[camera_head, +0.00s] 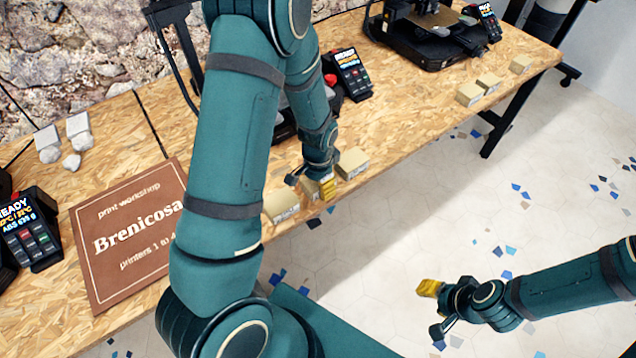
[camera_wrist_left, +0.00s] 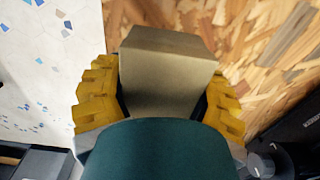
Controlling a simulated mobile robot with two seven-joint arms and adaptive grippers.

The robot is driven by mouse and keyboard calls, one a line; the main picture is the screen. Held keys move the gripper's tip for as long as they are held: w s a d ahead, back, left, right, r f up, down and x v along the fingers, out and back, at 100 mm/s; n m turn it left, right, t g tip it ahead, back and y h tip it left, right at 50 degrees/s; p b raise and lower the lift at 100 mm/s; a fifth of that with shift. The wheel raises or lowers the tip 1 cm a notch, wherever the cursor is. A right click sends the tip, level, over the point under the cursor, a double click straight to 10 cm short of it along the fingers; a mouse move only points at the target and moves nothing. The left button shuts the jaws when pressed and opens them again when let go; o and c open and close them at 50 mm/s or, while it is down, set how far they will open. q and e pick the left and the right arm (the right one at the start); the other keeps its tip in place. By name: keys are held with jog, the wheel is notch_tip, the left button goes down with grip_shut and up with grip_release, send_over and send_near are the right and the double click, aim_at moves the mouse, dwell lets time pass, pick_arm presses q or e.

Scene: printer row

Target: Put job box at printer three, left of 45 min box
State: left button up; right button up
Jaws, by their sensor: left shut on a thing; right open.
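My left gripper (camera_head: 318,186) is at the table's front edge in the head view, mostly hidden by its own arm. In the left wrist view its yellow fingers (camera_wrist_left: 162,100) are shut on a tan box (camera_wrist_left: 165,72), one on each side. In the head view a little of this held box (camera_head: 311,188) shows beside the finger. One tan box (camera_head: 352,163) stands just right of the gripper and another (camera_head: 281,206) to its left, both along the front edge. Their labels are too small to read. My right gripper (camera_head: 436,308) is open and empty over the floor.
A printer display (camera_head: 347,72) stands behind the gripper; its printer is mostly behind my arm. Another printer (camera_head: 425,35) is at the far right, with several tan boxes (camera_head: 488,82) near the edge. A brown Brenicosa sign (camera_head: 130,235) and white pieces (camera_head: 78,128) lie left.

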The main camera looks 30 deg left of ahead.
pick_arm(q)
jog(key=shift+f, duration=0.1)
jog(key=o, duration=1.3)
jog(key=shift+o, duration=0.2)
jog(key=shift+r, duration=0.25)
notch_tip(320, 180, up, 12)
jog(key=p, duration=0.3)
jog(key=shift+f, duration=0.15)
